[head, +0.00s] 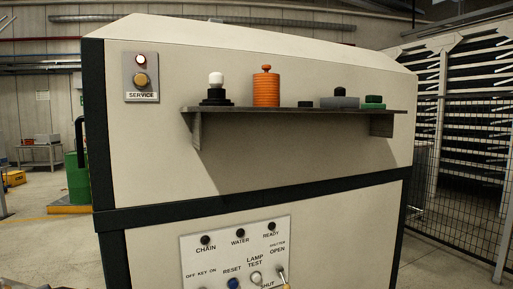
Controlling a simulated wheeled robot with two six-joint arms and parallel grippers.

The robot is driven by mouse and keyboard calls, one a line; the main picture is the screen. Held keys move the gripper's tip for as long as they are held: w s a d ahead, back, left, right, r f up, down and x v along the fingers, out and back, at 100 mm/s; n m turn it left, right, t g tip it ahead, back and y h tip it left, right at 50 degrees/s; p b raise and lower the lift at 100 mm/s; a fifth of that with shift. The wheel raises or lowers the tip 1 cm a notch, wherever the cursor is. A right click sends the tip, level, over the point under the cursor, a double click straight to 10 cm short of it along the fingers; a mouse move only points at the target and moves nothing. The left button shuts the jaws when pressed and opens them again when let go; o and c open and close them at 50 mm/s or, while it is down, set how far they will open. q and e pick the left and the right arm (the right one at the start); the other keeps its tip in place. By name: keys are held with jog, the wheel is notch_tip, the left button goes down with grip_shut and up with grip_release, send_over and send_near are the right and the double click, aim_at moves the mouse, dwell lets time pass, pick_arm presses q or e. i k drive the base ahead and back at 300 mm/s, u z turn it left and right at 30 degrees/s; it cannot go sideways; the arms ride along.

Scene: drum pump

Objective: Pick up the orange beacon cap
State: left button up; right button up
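The orange beacon cap (266,89) is a ribbed orange cylinder with a small knob on top. It stands upright on the dark shelf (260,110) fixed to the front of the beige machine, left of the shelf's middle. Neither of my grippers shows in the head view.
On the shelf, a black stepped piece with a white top (216,87) stands left of the cap. A small black piece (305,104), a grey block (339,102) and a green block (373,103) sit to its right. A service box (140,77) and control panel (237,252) are on the machine.

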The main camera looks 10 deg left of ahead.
aim_at(266, 86)
jog(key=k, duration=1.3)
jog(key=u, duration=0.8)
jog(key=i, duration=1.45)
jog(key=z, duration=0.75)
